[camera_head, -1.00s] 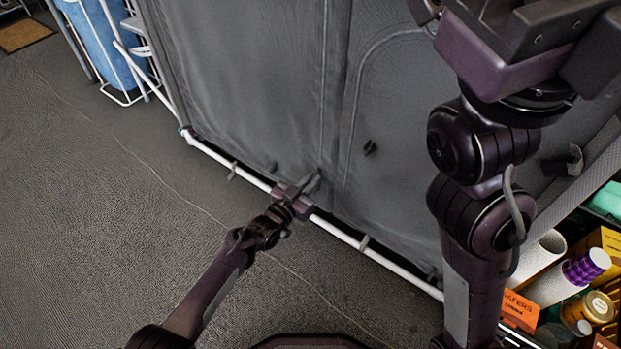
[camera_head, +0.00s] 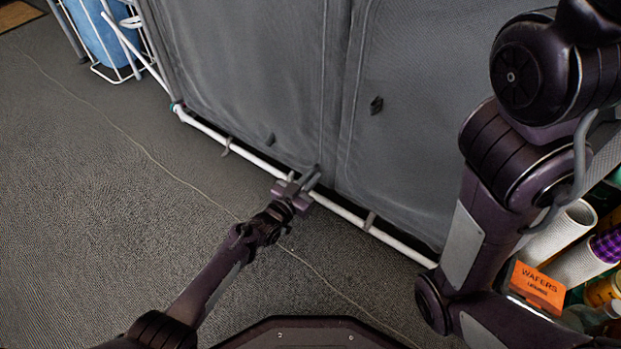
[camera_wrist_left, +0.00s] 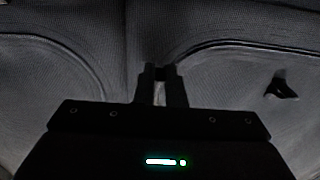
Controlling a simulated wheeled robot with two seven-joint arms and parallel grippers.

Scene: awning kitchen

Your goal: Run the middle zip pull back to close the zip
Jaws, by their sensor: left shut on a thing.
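The awning's grey fabric wall (camera_head: 270,70) has a vertical zip seam (camera_head: 333,90) running down to its lower edge. My left gripper (camera_head: 311,178) is low at the foot of this seam, in front of the white bottom pole. It is shut on the small dark middle zip pull (camera_wrist_left: 161,73), mostly hidden between the fingers. One dark pull (camera_head: 270,139) hangs on the panel to the left. Another (camera_head: 376,105) is on the right panel and also shows in the left wrist view (camera_wrist_left: 282,89). My right arm fills the right side; its gripper is out of view.
A white pole (camera_head: 255,162) runs along the wall's foot. Shelves at the right hold an orange wafers box (camera_head: 538,287) and white rolls (camera_head: 562,230). A white rack with a blue container (camera_head: 103,38) stands at the upper left. The grey floor (camera_head: 90,200) at the left is clear.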

